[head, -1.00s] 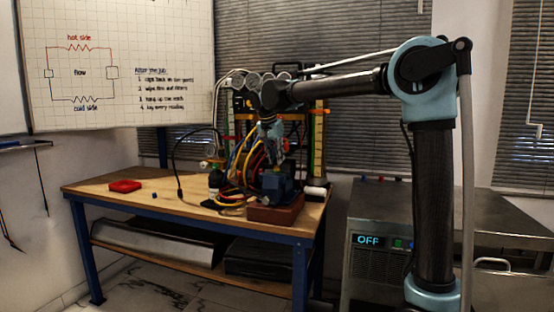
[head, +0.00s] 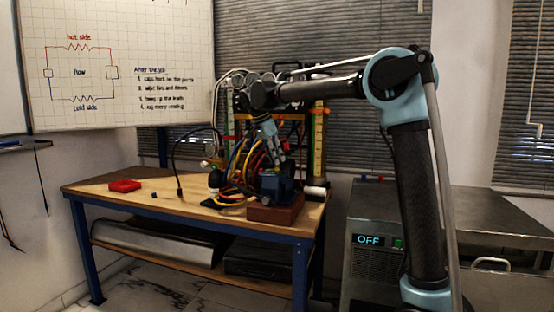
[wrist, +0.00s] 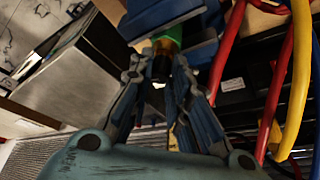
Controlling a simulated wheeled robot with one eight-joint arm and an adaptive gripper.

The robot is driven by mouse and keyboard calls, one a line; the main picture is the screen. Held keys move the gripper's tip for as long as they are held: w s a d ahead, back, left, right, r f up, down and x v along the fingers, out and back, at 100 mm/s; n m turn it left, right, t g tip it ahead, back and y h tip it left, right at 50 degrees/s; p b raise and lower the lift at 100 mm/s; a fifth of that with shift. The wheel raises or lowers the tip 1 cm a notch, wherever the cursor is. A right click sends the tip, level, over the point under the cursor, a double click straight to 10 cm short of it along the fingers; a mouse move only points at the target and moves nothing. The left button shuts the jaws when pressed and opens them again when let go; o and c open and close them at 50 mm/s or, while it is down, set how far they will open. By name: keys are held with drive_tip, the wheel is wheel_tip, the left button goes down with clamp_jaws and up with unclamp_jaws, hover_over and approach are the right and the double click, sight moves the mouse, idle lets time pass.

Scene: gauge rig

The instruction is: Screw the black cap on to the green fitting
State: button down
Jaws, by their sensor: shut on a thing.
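In the wrist view, my gripper (wrist: 163,66) has its two fingers around the black cap (wrist: 162,68), which shows dark between the fingertips. The green fitting (wrist: 168,34) sits just beyond the cap, between blue jaws (wrist: 172,14), with a brass-coloured part showing where they meet. The cap looks close to or touching the fitting; I cannot tell whether it is threaded on. In the head view, my gripper (head: 279,156) points down, tilted, just above the blue vise (head: 277,187). Cap and fitting are too small and hidden to make out there.
Red, yellow and black hoses (head: 240,165) hang close to the left of my gripper in the head view. The vise stands on a brown block (head: 275,213) near the right end of the wooden bench (head: 150,205). A red tray (head: 125,185) lies at the bench's left.

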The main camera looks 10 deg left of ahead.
drive_tip(key=shift+s+m+g+h, duration=0.1)
drive_tip(key=shift+m+g+h, duration=0.25)
drive_tip(key=shift+m, duration=0.75)
drive_tip(key=shift+m+g+h, duration=0.15)
drive_tip(key=shift+m+g, duration=0.4)
drive_tip(key=shift+m, duration=0.55)
drive_tip(key=c, duration=1.7)
unclamp_jaws()
drive_tip(key=shift+o, duration=0.7)
drive_tip(key=o, duration=0.5)
drive_tip(key=shift+c, duration=0.2)
